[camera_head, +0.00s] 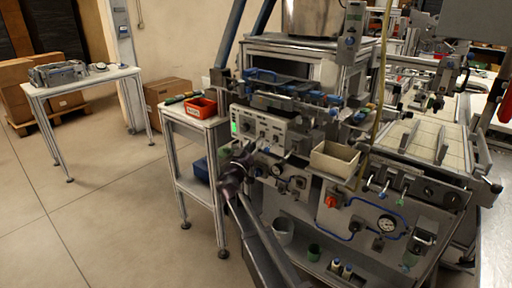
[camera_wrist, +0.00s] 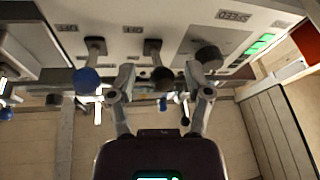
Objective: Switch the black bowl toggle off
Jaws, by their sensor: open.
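The black-knobbed toggle (camera_wrist: 162,78) sticks out from the light control panel (camera_wrist: 120,15) in the wrist view. Its lever base is at the panel and its dark ball end lies between my two fingers. My gripper (camera_wrist: 160,84) is open, with one finger on each side of that ball; I cannot tell whether either touches it. A blue-balled toggle (camera_wrist: 87,80) stands to the left, outside the left finger. In the head view my gripper (camera_head: 239,160) is in front of the control panel (camera_head: 268,128), and the toggles there are too small or hidden to make out.
A dark round knob (camera_wrist: 208,58) by a SPEED label is close to the right fingertip. A green display (camera_wrist: 258,46) is farther right. In the head view, an orange bin (camera_head: 201,108) sits left of the panel and a beige tray (camera_head: 334,160) right. Floor at left is clear.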

